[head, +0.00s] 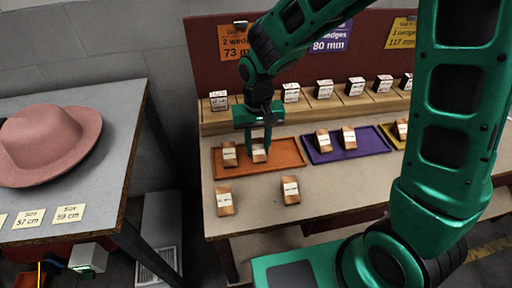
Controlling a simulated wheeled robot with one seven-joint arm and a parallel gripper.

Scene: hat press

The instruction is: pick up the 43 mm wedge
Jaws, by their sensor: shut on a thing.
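My gripper (260,147) points down over the orange tray (287,165). Its fingers are shut on a small wooden wedge (260,156) with a white label. I cannot tell whether this wedge still touches the tray. Another wedge (229,155) lies on the same tray just to the left. Two more wedges lie on the bare bench in front, one at the left (224,202) and one further right (290,190). The labels are too small to read, so I cannot tell which one is the 43 mm wedge.
A purple tray (372,146) with two wedges is right of the orange one, and a yellow tray (390,133) is beyond. A wooden ledge (270,119) with several labelled blocks runs behind. A pink hat (50,140) sits on the left table (110,105). Bare bench lies in front.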

